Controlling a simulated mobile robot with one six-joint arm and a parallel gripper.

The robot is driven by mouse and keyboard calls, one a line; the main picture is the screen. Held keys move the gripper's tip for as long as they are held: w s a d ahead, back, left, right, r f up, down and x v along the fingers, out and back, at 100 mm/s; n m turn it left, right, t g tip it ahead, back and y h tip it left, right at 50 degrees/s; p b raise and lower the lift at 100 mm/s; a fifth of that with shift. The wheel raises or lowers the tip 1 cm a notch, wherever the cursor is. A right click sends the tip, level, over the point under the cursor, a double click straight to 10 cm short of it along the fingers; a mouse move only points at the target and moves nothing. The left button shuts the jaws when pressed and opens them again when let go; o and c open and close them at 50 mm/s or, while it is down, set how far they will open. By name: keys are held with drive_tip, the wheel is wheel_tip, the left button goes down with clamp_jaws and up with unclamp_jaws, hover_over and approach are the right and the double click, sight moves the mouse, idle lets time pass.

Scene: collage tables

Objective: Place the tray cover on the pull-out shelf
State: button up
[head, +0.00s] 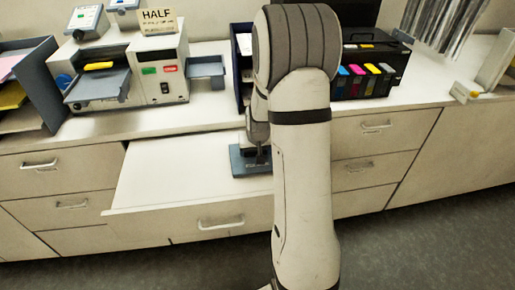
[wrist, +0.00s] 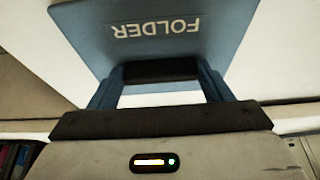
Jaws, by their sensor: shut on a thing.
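The tray cover is a blue-grey plate marked FOLDER (wrist: 155,28), upside down in the wrist view. In the head view the cover (head: 240,163) is partly hidden by my arm, over the right part of the white pull-out shelf (head: 170,172). My gripper (wrist: 160,72) is shut on a black grip bar on the cover, with a blue finger at each side. In the head view my gripper (head: 258,155) points down above the cover. The cover looks level and at or very near the shelf surface; I cannot tell if it touches.
A folding machine (head: 172,65) with a HALF sign stands on the counter at left, beside a paper rack (head: 35,90). A black printer with coloured ink tanks (head: 370,75) stands right of my arm. The shelf's left and middle are clear.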

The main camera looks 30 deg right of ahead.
drive_tip(key=shift+f, duration=0.2)
drive_tip(key=shift+f, duration=0.25)
drive_tip(key=o, duration=1)
drive_tip(key=shift+r, duration=0.1)
drive_tip(key=b+v, duration=0.2)
drive_tip(key=v, duration=1)
drive_tip(key=s+a+r+n, duration=0.1)
drive_tip(key=s+a+r, duration=0.1)
drive_tip(key=s+a, duration=0.2)
drive_tip(key=s+a+r+n, duration=0.1)
drive_tip(key=s+a, duration=0.4)
drive_tip(key=s, duration=0.5)
drive_tip(key=s+a+r+n+y, duration=0.1)
drive_tip(key=s+a+r, duration=0.3)
drive_tip(key=s, duration=0.4)
drive_tip(key=shift+a+g, duration=0.3)
drive_tip(key=shift+a, duration=0.1)
